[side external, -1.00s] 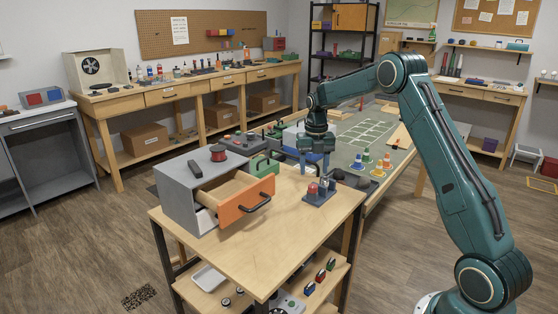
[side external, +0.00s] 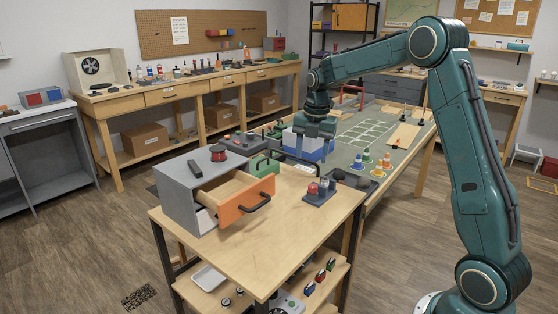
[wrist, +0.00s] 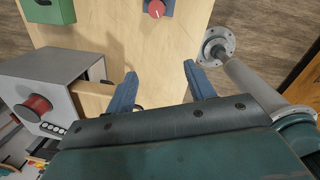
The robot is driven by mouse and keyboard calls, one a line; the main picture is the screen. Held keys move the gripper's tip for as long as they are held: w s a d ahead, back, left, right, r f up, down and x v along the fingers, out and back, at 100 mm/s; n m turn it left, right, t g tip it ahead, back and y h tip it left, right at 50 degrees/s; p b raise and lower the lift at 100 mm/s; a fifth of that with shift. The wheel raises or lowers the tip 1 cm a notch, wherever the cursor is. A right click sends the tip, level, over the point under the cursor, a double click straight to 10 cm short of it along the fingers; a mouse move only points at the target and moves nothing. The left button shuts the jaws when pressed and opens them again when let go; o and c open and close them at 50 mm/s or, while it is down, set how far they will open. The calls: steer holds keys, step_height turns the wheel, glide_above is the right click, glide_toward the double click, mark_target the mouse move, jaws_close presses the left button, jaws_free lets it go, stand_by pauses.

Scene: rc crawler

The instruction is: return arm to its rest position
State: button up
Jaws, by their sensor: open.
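My gripper (side external: 308,132) hangs above the back edge of the small wooden table (side external: 250,265) in the side external view, pointing down, in front of a blue and white box whose outline partly merges with it. In the wrist view my gripper (wrist: 159,70) shows two blue fingers spread apart with nothing between them. My arm is raised, its elbow high at the right and its forearm reaching left.
A grey cabinet (side external: 172,192) with its orange-fronted drawer (side external: 244,204) pulled out stands on the table. A small dark stand with a red piece (side external: 313,189) and a green bin (side external: 262,165) are nearby. Colored cones (side external: 366,158) stand on the long bench.

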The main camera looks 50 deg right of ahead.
steer(key=s+a+r+m+t, duration=0.1)
steer(key=s+a+r+m, duration=0.5)
steer(key=a+r, duration=0.1)
steer(key=s+a+m+t, duration=0.1)
steer(key=s+a+m, duration=0.5)
steer(key=s, duration=0.5)
steer(key=s+a+m+t, duration=0.2)
steer(key=s+a+m, duration=0.4)
steer(key=s+m, duration=0.4)
steer(key=shift+s+r+t, duration=0.2)
steer(key=shift+s+t, duration=0.1)
steer(key=shift+s, duration=0.4)
